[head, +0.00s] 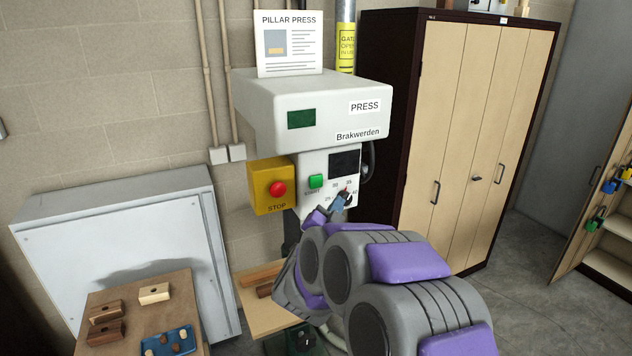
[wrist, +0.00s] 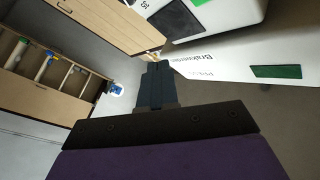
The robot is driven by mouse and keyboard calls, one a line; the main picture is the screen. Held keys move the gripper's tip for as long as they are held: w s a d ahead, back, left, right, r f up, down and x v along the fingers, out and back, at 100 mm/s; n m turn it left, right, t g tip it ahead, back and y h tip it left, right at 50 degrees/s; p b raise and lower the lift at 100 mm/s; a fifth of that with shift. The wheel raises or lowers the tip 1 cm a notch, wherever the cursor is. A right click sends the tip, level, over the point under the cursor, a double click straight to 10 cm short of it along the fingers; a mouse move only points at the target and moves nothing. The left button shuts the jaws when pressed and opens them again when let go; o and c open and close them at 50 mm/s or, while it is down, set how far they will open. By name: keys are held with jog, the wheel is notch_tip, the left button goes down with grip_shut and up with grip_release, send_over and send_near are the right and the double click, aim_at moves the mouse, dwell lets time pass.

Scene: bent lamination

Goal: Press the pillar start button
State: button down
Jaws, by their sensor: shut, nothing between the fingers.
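The pillar press (head: 300,110) stands against the wall in the head view. Its white front panel carries the green start button (head: 316,181), labelled START, left of a dial and below a dark display (head: 344,162). My gripper (head: 344,194) is shut and empty. In the head view it appears to the right of and slightly below the green button, in front of the dial area. I cannot tell its exact distance from the panel.
A yellow box with a red stop button (head: 278,188) sits just left of the start button. A wooden table (head: 120,340) with blocks and a blue tray (head: 168,342) is at lower left. A tall cabinet (head: 470,130) stands right of the press.

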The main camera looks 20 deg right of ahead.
jog(key=shift+w, duration=0.15)
jog(key=p, duration=0.3)
send_near(322, 180)
jog(key=w+d, duration=0.2)
jog(key=d, duration=0.2)
jog(key=shift+w+d+r, duration=0.15)
jog(key=shift+w+r, duration=0.25)
jog(key=shift+r, duration=0.1)
jog(key=shift+w, duration=0.1)
dwell(1.4)
jog(key=shift+w+r, duration=0.1)
jog(key=shift+w, duration=0.15)
jog(key=shift+w, duration=0.45)
dwell(0.8)
jog(key=shift+s, duration=0.15)
dwell(0.3)
jog(key=shift+s+b, duration=0.4)
jog(key=shift+s, duration=0.35)
